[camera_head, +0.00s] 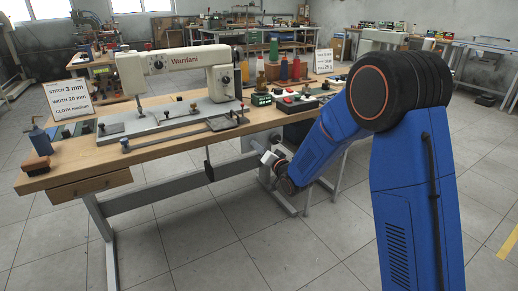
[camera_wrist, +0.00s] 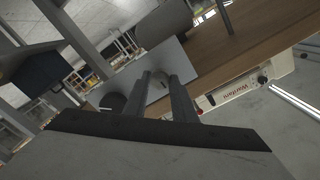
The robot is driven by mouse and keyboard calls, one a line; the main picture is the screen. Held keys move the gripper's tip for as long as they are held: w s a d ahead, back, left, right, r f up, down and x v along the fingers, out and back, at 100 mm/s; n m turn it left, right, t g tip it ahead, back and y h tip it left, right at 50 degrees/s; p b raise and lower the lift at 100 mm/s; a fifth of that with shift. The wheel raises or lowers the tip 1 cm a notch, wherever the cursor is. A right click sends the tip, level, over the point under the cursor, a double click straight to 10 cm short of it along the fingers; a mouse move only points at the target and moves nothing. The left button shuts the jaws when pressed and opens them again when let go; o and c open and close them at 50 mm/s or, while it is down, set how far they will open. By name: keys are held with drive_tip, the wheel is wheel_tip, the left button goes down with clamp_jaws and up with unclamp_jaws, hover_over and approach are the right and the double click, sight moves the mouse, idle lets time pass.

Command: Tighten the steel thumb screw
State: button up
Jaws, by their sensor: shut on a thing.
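In the wrist view, my gripper (camera_wrist: 162,80) reaches toward a light grey plate (camera_wrist: 184,72) beneath the wooden table top. Its two fingers are shut on a small round grey head, which I take to be the steel thumb screw (camera_wrist: 160,82). The fingers cover part of it, and its thread is hidden. A black round knob (camera_wrist: 113,103) sits on the same plate, left of the fingers and apart from them. In the head view, my gripper (camera_head: 266,158) is small, below the table's front edge; the screw cannot be made out there.
The sewing machine (camera_head: 190,75) stands on the wooden table (camera_head: 150,150). A rod (camera_head: 208,170) hangs below the front edge, left of my gripper. Table legs (camera_head: 105,225) and a crossbar (camera_head: 165,196) are near. A drawer (camera_head: 90,186) hangs at the left. The front floor is clear.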

drive_tip(key=shift+m, duration=0.5)
drive_tip(key=o, duration=1)
drive_tip(key=shift+o, duration=0.2)
drive_tip(key=v, duration=1.7)
drive_tip(key=shift+d, duration=0.2)
drive_tip(key=shift+s, duration=0.15)
